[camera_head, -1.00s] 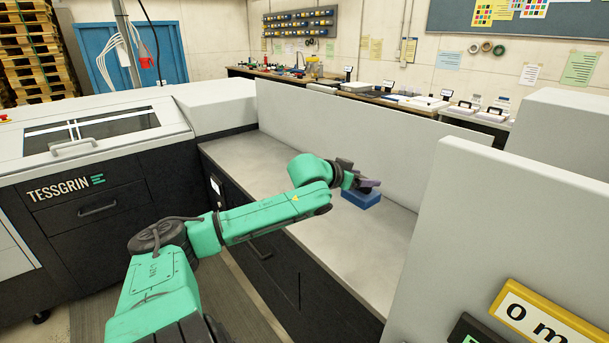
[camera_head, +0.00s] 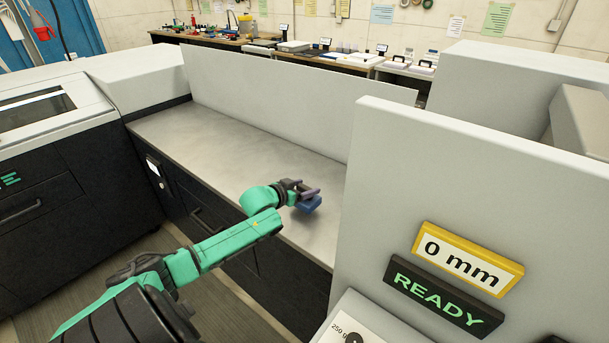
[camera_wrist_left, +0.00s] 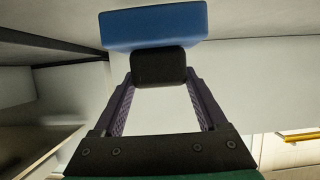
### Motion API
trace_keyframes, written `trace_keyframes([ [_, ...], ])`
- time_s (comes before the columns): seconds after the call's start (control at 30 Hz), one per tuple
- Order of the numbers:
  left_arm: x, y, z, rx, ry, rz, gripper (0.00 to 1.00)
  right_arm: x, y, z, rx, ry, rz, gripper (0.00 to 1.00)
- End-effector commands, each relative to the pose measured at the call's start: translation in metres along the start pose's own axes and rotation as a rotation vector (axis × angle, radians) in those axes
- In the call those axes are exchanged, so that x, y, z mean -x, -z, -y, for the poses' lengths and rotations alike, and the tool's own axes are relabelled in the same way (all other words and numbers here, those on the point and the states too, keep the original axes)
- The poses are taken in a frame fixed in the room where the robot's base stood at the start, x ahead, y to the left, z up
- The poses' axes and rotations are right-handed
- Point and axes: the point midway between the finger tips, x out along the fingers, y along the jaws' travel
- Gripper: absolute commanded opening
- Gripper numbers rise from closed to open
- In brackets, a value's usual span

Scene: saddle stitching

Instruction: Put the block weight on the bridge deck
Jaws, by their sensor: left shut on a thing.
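The block weight is a blue block (camera_head: 309,205) with a black grip on it. My left gripper (camera_head: 304,192) is shut on that black grip, and the block hangs at the fingers' far end. In the left wrist view, the purple fingers close on the black grip (camera_wrist_left: 158,67) with the blue block (camera_wrist_left: 153,25) beyond it. The long grey flat surface between the machines looks like the bridge deck (camera_head: 230,145). The block is over its right part, near the front edge, and appears just above it. My right gripper is out of view.
A low grey wall (camera_head: 290,100) runs along the back of the deck. A tall grey panel (camera_head: 440,170) closes its right end, carrying a yellow-framed "0 mm" sign (camera_head: 468,258) and a "READY" sign (camera_head: 444,297). The deck's left and middle are clear.

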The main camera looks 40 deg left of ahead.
Motion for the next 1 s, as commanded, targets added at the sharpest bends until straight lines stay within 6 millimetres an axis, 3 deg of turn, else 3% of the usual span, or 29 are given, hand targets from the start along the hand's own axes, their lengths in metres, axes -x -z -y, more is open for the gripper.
trace_keyframes([
  [0.17,-0.009,-0.018,0.0,0.002,0.0,-0.009,0.0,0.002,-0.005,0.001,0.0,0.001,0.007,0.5],
  [0.37,-0.01,-0.02,0.0,0.001,-0.001,-0.01,0.0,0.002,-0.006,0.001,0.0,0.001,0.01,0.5],
  [0.4,-0.01,-0.026,0.0,0.003,0.0,0.003,0.86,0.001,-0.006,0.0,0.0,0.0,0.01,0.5],
  [0.43,-0.01,-0.026,0.0,0.003,0.0,0.003,0.98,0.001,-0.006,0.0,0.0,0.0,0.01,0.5],
  [0.77,-0.007,-0.027,0.0,0.003,0.0,0.004,1.0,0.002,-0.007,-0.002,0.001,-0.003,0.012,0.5],
  [1.0,0.021,-0.027,-0.001,0.001,-0.001,0.005,1.0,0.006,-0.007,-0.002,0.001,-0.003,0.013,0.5],
])
